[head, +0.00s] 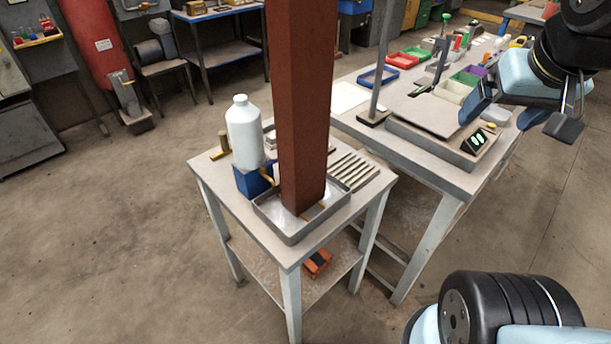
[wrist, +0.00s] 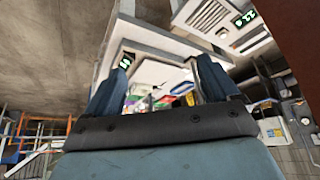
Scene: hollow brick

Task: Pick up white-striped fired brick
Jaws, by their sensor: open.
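I cannot make out a white-striped fired brick in either view. An orange object with a dark top (head: 318,263) lies on the lower shelf of the small table, too small and shaded to identify. My gripper (head: 522,112) is at the upper right of the head view, above the right end of the long bench. In the wrist view my gripper (wrist: 160,85) shows two blue fingers spread apart, with nothing between them. A red-brown column (head: 302,100) hides part of the small table.
The small table (head: 264,239) holds a white bottle (head: 243,132), a blue block (head: 250,182), a grey tray (head: 290,237) and a ribbed rack (head: 352,169). The long bench (head: 455,181) carries a scale (head: 482,141) and coloured bins (head: 403,60). Floor at left is clear.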

